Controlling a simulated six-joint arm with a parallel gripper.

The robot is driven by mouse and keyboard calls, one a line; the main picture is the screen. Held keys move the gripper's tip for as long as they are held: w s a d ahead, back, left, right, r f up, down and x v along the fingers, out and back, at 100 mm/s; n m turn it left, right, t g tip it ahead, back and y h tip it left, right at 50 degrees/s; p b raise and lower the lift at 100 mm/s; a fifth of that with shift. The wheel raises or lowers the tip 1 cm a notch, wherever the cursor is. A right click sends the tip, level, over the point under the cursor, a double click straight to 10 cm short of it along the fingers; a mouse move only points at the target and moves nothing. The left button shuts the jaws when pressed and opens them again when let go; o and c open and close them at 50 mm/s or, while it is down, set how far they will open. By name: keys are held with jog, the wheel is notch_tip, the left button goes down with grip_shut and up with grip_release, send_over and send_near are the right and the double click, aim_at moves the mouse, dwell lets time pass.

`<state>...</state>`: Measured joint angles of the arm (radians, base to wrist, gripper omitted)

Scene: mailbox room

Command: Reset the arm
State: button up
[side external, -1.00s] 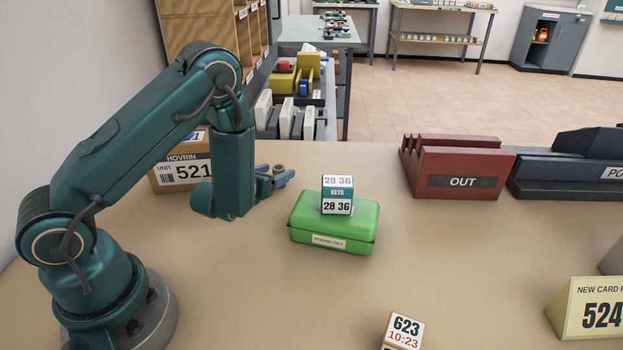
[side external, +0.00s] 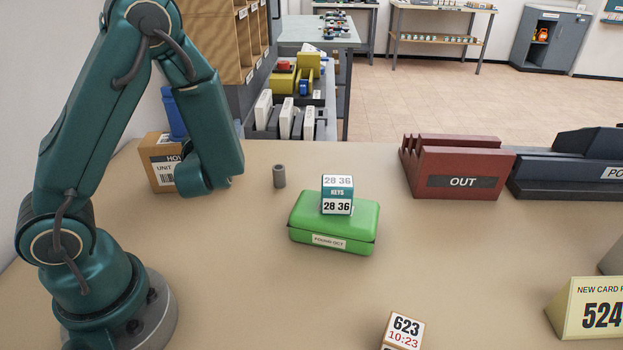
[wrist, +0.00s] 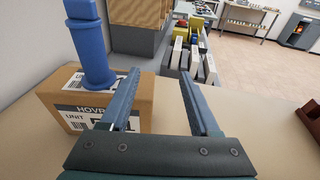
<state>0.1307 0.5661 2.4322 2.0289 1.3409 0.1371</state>
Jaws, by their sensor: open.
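My gripper (wrist: 161,76) shows in the wrist view with its two blue-grey fingers wide apart and nothing between them. In the side view its fingers are hidden behind my forearm. A small grey cylinder (side external: 279,176) stands upright on the table, to the right of my wrist and behind the green box. It does not show clearly in the wrist view.
A cardboard box (side external: 162,178) labelled HOVRIN stands behind my wrist, with a blue upright object (wrist: 92,45) on top. A green case (side external: 335,222) carries a number cube (side external: 337,194). A red OUT rack (side external: 462,170) stands at right.

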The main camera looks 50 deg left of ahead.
jog(key=s+d+n+g+h, duration=0.3)
jog(key=s+n+g, duration=0.6)
jog(key=s+n, duration=0.6)
jog(key=w+d+r+n+t+h, duration=0.2)
jog(key=d+n+t+h, duration=0.3)
jog(key=d, duration=1.2)
jog(key=n+h, duration=0.4)
jog(key=shift+w+r+n+h, duration=0.2)
jog(key=shift+n+h, duration=0.1)
jog(key=shift+h, duration=0.1)
jog(key=shift+d, duration=0.1)
